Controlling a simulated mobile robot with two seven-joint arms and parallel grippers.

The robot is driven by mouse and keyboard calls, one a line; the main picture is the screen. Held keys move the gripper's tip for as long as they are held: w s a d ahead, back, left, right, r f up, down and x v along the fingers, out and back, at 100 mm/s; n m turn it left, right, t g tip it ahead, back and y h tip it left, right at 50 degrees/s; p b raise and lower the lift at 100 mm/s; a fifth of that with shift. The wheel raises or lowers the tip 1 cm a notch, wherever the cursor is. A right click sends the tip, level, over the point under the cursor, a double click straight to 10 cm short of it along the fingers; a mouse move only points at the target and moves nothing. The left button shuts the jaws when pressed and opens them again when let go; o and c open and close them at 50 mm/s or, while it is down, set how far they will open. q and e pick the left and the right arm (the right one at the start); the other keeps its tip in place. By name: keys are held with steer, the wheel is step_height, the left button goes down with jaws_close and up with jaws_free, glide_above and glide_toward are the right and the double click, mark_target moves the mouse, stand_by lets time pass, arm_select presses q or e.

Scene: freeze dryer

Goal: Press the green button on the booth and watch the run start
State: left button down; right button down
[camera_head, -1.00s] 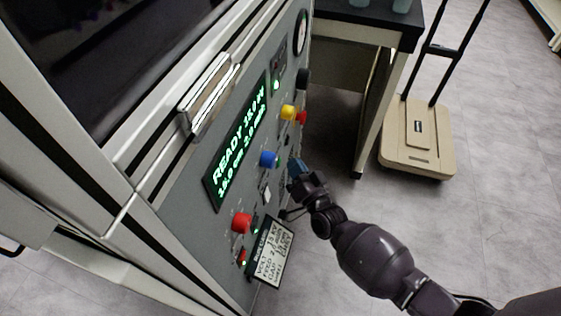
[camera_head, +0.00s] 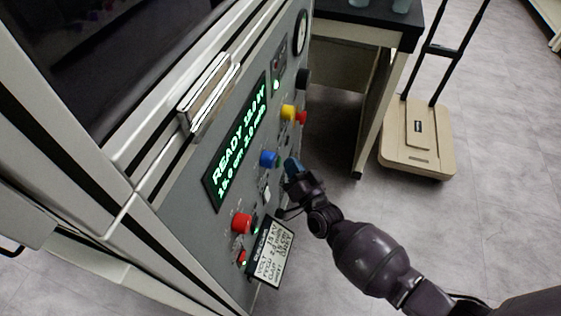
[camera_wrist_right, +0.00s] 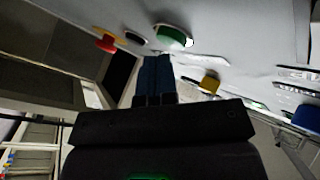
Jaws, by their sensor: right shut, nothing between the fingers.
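The booth's grey control panel (camera_head: 225,212) fills the middle of the head view. Its lit display (camera_head: 238,143) shows READY in green above a line of numbers. My right gripper (camera_head: 292,165) has blue fingertips, is shut and empty, and is close in front of the panel, right of the blue knob. In the right wrist view, a round green button (camera_wrist_right: 172,34) is on the panel just beyond the fingertips (camera_wrist_right: 155,68). I cannot tell whether they touch. The green button is not clearly visible in the head view. My left gripper is out of view.
A red knob (camera_head: 241,222), the blue knob (camera_head: 269,159) and a yellow knob (camera_head: 288,112) stick out from the panel. A small placard (camera_head: 270,251) juts from its lower edge. A dark-topped table (camera_head: 362,35) and a beige trolley (camera_head: 417,148) stand beyond. Floor at right is clear.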

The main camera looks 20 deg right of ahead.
steer(key=shift+w+a, duration=0.2)
steer(key=shift+a, duration=0.15)
stand_by(0.7)
steer(key=shift+d, duration=0.1)
stand_by(0.4)
steer(key=shift+s+d, duration=0.45)
steer(key=shift+d, duration=0.1)
steer(key=s+d, duration=0.2)
steer(key=d, duration=0.2)
steer(key=shift+s+d+p, duration=0.1)
steer(key=shift+s+p, duration=0.25)
steer(key=shift+s, duration=0.05)
stand_by(0.9)
